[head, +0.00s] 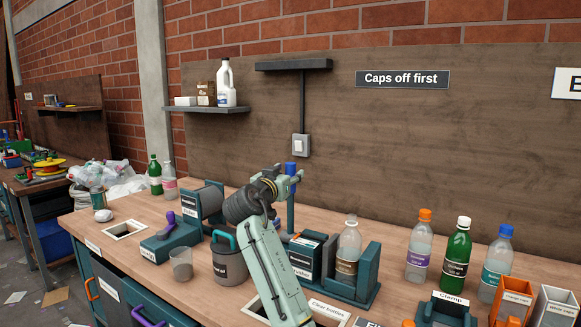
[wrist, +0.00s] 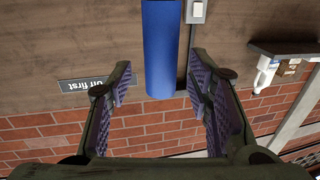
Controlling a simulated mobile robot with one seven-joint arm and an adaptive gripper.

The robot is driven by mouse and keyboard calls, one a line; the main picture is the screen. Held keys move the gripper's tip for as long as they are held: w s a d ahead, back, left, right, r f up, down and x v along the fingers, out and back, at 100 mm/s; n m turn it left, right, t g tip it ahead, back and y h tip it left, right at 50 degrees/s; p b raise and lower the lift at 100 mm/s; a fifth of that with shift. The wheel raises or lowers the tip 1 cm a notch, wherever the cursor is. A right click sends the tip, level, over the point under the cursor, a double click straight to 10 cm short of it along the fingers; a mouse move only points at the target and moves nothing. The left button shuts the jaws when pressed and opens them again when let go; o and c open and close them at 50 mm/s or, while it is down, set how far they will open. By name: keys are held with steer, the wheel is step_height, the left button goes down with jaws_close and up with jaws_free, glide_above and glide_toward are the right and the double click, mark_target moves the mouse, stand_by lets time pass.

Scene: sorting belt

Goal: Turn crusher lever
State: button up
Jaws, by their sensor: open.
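The crusher (head: 366,279) is a dark teal frame on the bench with a clear, brown-labelled bottle (head: 348,246) standing in it. Its lever (head: 291,213) rises upright at its left, a dark blue post with a brighter blue grip on top. My gripper (head: 290,177) is at the upper part of the lever and hides part of it. In the wrist view the blue grip (wrist: 163,50) hangs from the top edge, between the two spread fingers of my gripper (wrist: 163,72). Gaps show on both sides of it. I cannot tell how deep it sits between them.
Capped bottles (head: 456,255) and a clamp (head: 447,312) stand at the right. A wall switch (head: 301,145) is behind the lever.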

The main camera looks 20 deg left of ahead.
steer(key=shift+w+p, duration=0.35)
steer(key=shift+w, duration=1)
steer(key=shift+c, duration=0.3)
jaws_close()
